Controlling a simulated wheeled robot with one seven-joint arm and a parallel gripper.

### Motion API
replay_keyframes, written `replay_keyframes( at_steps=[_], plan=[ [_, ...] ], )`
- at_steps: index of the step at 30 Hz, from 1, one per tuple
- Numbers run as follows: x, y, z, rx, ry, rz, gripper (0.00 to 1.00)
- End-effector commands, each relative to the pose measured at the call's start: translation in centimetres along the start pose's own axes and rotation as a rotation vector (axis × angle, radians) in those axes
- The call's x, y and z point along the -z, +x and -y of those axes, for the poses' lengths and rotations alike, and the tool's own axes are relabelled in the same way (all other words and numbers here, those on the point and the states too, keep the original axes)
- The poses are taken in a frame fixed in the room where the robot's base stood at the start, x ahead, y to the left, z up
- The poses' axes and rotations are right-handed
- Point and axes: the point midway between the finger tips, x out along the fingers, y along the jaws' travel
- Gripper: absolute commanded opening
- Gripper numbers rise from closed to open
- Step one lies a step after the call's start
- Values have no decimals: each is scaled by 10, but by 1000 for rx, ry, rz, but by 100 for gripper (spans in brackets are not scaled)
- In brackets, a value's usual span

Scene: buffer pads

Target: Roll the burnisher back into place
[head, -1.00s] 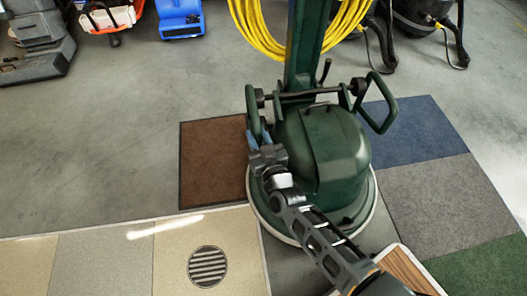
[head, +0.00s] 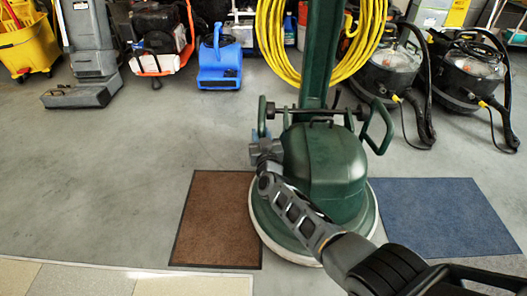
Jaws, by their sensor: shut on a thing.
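The green burnisher (head: 325,165) stands upright in the middle of the head view, its round pale-rimmed base on the floor between a brown mat and a blue carpet square. Its dark green column (head: 320,55) rises out of the top of the picture, with a coiled yellow cable (head: 268,50) hanging by it. Looped green handles stick out on both sides. My gripper (head: 262,143) is shut on the left handle (head: 262,117); the fingertips are mostly hidden. My arm crosses in front of the burnisher's base from the lower right.
The brown mat (head: 213,220) lies left of the base, the blue carpet square (head: 443,217) right. Behind stand a blue blower (head: 219,65), an orange-and-white machine (head: 160,55) and black vacuums (head: 470,75) with hoses. A yellow bucket (head: 28,45) is far left. Bare concrete lies ahead.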

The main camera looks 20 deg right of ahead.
Motion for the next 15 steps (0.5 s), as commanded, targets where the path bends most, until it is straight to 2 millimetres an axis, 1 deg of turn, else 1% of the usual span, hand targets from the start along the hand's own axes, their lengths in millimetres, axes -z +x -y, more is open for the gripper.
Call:
replay_keyframes(
  at_steps=[3, 6, 15],
  plan=[
    [-1, 11, -2, 0, -1, -2, 0],
    [0, 16, -3, 0, 0, -2, 0],
    [0, 20, -4, 1, 0, -1, 0]
  ],
)
